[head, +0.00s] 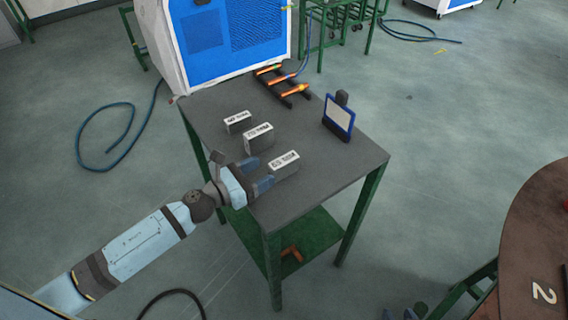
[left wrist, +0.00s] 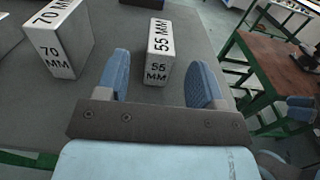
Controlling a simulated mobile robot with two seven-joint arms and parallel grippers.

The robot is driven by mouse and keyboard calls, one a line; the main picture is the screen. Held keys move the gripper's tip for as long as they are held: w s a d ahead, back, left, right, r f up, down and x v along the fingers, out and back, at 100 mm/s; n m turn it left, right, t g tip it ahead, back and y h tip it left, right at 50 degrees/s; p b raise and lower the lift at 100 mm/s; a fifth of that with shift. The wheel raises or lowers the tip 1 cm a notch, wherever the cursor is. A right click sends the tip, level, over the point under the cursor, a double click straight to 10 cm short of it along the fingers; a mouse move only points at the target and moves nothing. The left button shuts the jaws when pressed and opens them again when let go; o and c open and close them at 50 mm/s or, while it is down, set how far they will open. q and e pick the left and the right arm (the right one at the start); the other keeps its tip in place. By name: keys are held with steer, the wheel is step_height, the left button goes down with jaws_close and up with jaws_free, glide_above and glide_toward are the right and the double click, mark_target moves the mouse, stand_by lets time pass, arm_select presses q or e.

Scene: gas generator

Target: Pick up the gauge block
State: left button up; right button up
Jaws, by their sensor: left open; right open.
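Three pale gauge blocks stand on the dark grey table (head: 335,165). The block marked 55 MM (head: 285,165) is nearest my left gripper (head: 262,173). The 70 MM block (head: 258,138) stands in the middle and a smaller block (head: 237,122) is further back. My left gripper is open and empty, its blue fingers pointing at the 55 MM block. In the left wrist view the 55 MM block (left wrist: 157,55) appears between the fingertips (left wrist: 162,75); contact cannot be told. The 70 MM block (left wrist: 57,45) is left of them. My right gripper (head: 403,313) shows only partly at the bottom edge.
A blue-framed display (head: 340,117) stands on the table's right side. A black rack with orange-tipped tools (head: 284,84) lies at the back. A blue and white machine (head: 225,45) is behind the table. A brown table (head: 535,240) is at far right.

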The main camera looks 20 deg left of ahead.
mark_target(281, 161)
arm_select(q)
steer(key=p+x, duration=0.1)
steer(key=x, duration=0.5)
steer(key=shift+w+d+r+p, duration=0.1)
steer(key=shift+w+d+p, duration=0.2)
steer(key=c, duration=1)
jaws_close()
steer(key=shift+r, duration=0.1)
